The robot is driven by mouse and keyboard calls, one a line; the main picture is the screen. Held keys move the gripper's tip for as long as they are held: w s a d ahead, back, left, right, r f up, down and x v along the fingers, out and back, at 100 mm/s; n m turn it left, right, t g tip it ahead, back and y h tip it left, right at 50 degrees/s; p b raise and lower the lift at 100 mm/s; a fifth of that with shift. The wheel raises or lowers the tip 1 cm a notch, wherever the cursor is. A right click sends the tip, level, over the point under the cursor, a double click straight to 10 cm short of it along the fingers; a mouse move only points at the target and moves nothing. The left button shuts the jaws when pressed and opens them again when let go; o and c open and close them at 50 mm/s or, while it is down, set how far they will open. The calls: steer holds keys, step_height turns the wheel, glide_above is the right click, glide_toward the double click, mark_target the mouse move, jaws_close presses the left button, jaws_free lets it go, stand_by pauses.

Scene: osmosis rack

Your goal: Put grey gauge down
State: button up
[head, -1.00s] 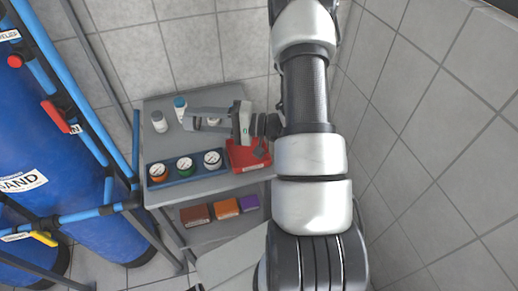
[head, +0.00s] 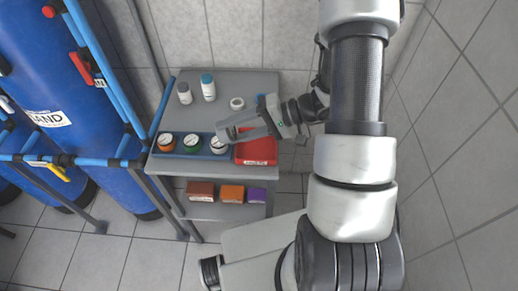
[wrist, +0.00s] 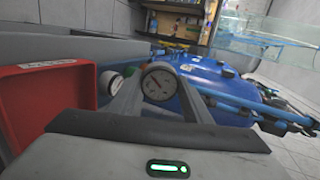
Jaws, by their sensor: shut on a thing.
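The grey gauge (head: 218,146) has a round white dial and is at the right end of the blue tray (head: 205,155) on the cart. My gripper (head: 220,131) reaches in from the right and is shut on it. In the wrist view the gauge (wrist: 158,83) shows between my fingertips (wrist: 157,88), dial visible.
A red bin (head: 258,152) is right beside the tray. Two white bottles (head: 208,88) and a white ring-shaped item (head: 237,103) stand on the grey cart top (head: 245,84). Boxes (head: 232,193) lie on the lower shelf. Blue tanks and pipes (head: 85,110) stand at the left.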

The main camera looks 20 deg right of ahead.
steer(key=s+d+f+g+h+b, duration=0.2)
steer(key=s+d+f+h, duration=0.15)
steer(key=h, duration=0.55)
steer(key=w+d+r+m+h, duration=0.1)
steer(key=w+d+r+h, duration=0.1)
steer(key=w+d+h, duration=0.35)
steer(key=shift+g+y, duration=0.5)
steer(key=shift+y, duration=0.15)
steer(key=f, duration=0.3)
steer(key=w+a+f+b, duration=0.1)
steer(key=f, duration=0.6)
steer(key=shift+w+a+b, duration=0.25)
steer(key=shift+a+b, duration=0.05)
steer(key=shift+a, duration=0.05)
steer(key=o, duration=1.4)
